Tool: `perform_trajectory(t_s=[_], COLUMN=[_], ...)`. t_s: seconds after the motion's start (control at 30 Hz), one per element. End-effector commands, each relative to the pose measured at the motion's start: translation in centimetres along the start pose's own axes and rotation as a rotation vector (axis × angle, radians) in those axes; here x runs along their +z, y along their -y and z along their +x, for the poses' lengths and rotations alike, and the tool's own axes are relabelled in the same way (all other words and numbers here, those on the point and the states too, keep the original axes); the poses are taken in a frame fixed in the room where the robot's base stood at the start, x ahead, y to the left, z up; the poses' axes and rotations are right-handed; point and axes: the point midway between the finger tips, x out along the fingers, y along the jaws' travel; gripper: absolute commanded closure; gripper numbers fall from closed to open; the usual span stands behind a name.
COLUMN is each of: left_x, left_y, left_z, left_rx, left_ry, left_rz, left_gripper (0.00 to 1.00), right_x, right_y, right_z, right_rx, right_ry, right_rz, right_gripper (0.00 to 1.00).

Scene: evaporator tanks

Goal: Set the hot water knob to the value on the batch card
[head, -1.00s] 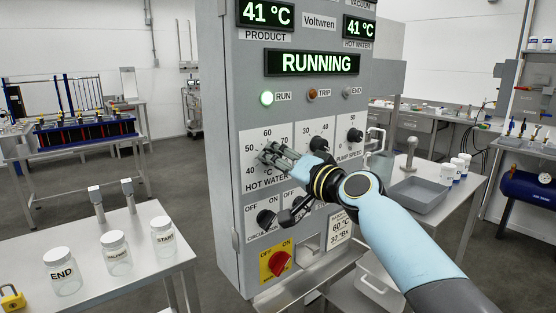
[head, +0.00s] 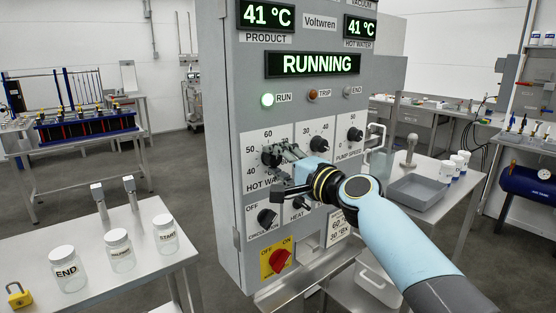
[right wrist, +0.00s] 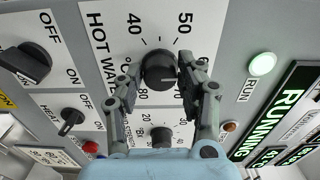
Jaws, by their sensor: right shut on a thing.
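The hot water knob (head: 270,156) is a round black knob on the grey control panel, with a number scale around it. My right gripper (right wrist: 157,78) has its fingers on opposite sides of this knob and is shut on it. In the right wrist view the knob (right wrist: 158,66) shows a pale line pointing right, toward a finger that hides the scale there; 40 and 50 show above. The batch card (head: 339,229) is low on the panel and reads 60 °C, with a Bx line below. The hot water display (head: 360,27) reads 41 °C. My left gripper is out of view.
Other black knobs surround it: an upper middle knob (head: 319,144), pump speed (head: 355,134), circulation (head: 267,219) and heat (head: 299,204). A red switch (head: 279,260) is below. The green run lamp (head: 267,100) is lit. A table with labelled jars (head: 118,250) stands left.

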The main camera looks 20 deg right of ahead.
Motion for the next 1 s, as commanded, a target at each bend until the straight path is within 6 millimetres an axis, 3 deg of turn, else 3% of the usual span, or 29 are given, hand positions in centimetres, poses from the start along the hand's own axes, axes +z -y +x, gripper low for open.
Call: perform_trajectory(t_s=[0.53, 0.57, 0.7, 1.0], left_x=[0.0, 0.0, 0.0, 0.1], left_y=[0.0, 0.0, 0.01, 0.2], left_z=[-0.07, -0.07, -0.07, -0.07], left_rx=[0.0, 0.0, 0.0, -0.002], left_ry=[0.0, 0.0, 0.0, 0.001], left_rz=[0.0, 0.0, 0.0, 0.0], left_gripper=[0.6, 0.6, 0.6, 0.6], right_x=[-0.02, -0.02, -0.02, -0.03], right_y=[-0.06, -0.06, -0.05, -0.05], right_z=[-0.02, -0.02, -0.02, -0.17], right_rx=[0.001, 0.001, 0.001, 0.001], right_ry=[-0.001, -0.001, 0.0, 0.0], right_rz=[0.022, 0.022, 0.022, 0.021], right_gripper=[0.95, 0.59, 0.41, 0.4])
